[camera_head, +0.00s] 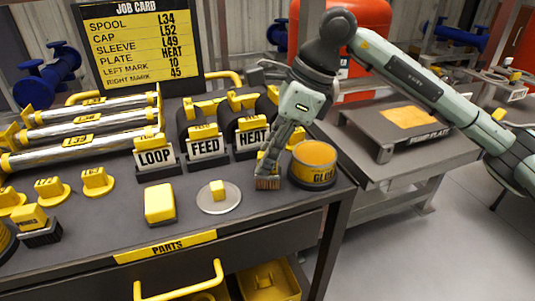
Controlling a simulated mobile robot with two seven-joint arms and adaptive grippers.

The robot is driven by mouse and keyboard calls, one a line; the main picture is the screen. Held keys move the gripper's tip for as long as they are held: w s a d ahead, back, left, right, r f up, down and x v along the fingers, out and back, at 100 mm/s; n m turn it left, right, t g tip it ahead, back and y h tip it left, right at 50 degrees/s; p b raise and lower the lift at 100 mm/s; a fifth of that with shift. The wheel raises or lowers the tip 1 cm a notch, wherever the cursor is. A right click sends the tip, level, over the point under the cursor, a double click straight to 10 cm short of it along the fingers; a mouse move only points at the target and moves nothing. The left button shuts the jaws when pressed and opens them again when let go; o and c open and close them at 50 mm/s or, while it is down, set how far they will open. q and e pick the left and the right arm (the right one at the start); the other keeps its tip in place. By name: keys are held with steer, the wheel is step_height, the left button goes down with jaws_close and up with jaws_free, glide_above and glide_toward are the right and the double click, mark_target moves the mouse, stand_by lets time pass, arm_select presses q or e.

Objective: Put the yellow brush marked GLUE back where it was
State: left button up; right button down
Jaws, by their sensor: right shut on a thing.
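My right gripper (272,164) points down at the right end of the dark bench, its arm coming in from the right. It is shut on a brush (267,183); the brown bristles show below the fingers, pointing down, and a bit of yellow shows beside them. The fingers hide most of the brush, and its marking cannot be read. The bristles are at or just above the bench top; I cannot tell if they touch. A yellow and black glue pot (314,163) stands just right of the brush. My left gripper is not in view.
Stands marked LOOP (154,157), FEED (204,146) and HEAT (251,138) are left of the gripper. A round disc (219,199) with a yellow block and a larger yellow block (160,204) lie in front. Another brush (36,225) sits far left.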

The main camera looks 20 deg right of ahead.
steer(key=shift+f, duration=0.1)
steer(key=c, duration=1.4)
jaws_free()
steer(key=v, duration=1.2)
